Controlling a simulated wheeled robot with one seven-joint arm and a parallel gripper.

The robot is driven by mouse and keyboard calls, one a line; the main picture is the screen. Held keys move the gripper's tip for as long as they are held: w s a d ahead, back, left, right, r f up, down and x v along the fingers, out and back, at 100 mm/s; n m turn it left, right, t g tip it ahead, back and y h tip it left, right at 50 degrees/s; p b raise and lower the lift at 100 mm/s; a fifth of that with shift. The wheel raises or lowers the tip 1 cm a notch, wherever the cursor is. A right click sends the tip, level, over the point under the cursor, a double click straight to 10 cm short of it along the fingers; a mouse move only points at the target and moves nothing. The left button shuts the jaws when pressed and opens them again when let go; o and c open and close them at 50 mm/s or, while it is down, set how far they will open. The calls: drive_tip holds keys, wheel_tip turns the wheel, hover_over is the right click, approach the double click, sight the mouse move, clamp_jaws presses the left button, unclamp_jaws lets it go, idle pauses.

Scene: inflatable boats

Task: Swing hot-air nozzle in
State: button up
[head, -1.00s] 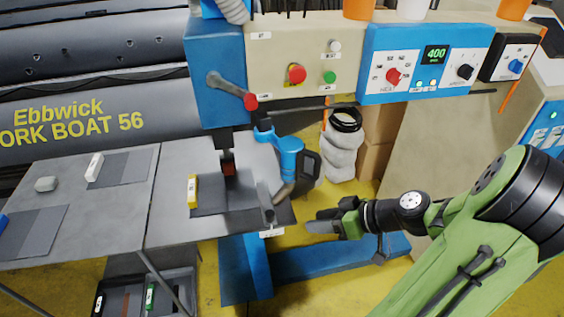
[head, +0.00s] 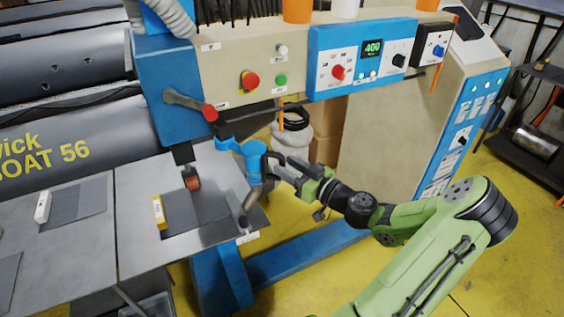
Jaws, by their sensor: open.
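The hot-air nozzle unit has a blue body (head: 253,159) on a blue swivel bracket (head: 232,143) at the machine's front. Its grey metal nozzle tip (head: 249,199) points down over the right edge of the welding table (head: 135,225), apart from the press roller (head: 192,180). A dark handle (head: 268,168) sits on the unit's right side. My gripper (head: 281,172) is open at that handle, its fingers partly overlapping it in the view. I cannot tell whether they touch it or stand around it.
A lever with a red knob (head: 209,113) sticks out above the bracket. The control panel (head: 357,62) reads 400. A blue floor beam (head: 310,250) runs below my arm.

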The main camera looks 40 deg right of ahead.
drive_tip(key=w, duration=0.2)
drive_tip(key=shift+w+a, duration=0.15)
drive_tip(key=shift+w, duration=0.15)
clamp_jaws()
